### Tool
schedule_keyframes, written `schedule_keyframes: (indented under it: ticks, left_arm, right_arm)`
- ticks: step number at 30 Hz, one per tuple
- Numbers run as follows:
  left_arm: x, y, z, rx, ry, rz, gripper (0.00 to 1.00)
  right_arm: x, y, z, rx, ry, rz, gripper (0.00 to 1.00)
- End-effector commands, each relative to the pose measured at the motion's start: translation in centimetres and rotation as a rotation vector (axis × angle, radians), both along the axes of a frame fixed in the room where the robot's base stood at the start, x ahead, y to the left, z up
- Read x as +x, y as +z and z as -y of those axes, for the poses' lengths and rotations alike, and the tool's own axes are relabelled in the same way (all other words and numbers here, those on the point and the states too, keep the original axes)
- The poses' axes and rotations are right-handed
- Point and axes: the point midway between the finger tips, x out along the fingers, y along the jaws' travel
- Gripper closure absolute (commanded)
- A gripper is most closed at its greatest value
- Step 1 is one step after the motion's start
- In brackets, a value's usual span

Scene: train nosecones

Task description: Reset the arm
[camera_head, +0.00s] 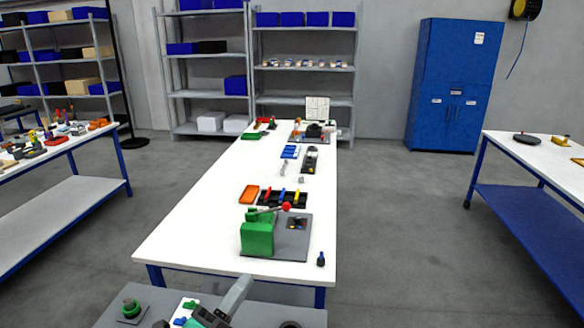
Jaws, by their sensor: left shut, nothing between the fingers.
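My left gripper (190,314) is low in the head view, at the bottom edge and in front of the near end of the long white table. It is shut and empty, and the picture's edge cuts off part of it. A grey link of my arm (236,295) rises beside it. It is apart from the objects on the table. My right gripper is not in view.
Side tables stand left (70,190) and right (540,155). The table's left-front area is clear.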

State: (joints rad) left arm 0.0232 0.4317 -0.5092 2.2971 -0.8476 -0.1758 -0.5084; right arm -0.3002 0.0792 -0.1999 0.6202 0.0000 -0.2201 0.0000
Motion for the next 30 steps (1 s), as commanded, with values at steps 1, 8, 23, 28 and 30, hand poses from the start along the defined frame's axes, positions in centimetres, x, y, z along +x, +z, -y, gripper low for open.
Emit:
schedule_keyframes:
  ticks: [1,8,23,28,30]
  left_arm:
    - [0.4,-1.1,-1.4,-0.082,0.046,-0.097,1.00]
    - [0.7,-8.3,-7.9,-0.446,0.271,-0.554,1.00]
    - [-13.0,-26.1,-14.2,-1.047,0.801,-1.477,1.00]
    - [-18.4,-28.7,-14.1,-1.145,0.945,-1.687,1.00]
    - [-20.6,-29.4,-14.0,-1.177,1.001,-1.766,1.00]
  right_arm:
    - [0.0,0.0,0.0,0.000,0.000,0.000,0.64]
    - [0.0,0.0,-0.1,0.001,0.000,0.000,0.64]
    - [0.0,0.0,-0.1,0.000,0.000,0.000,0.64]
    - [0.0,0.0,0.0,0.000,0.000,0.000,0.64]
    - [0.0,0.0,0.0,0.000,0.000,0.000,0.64]
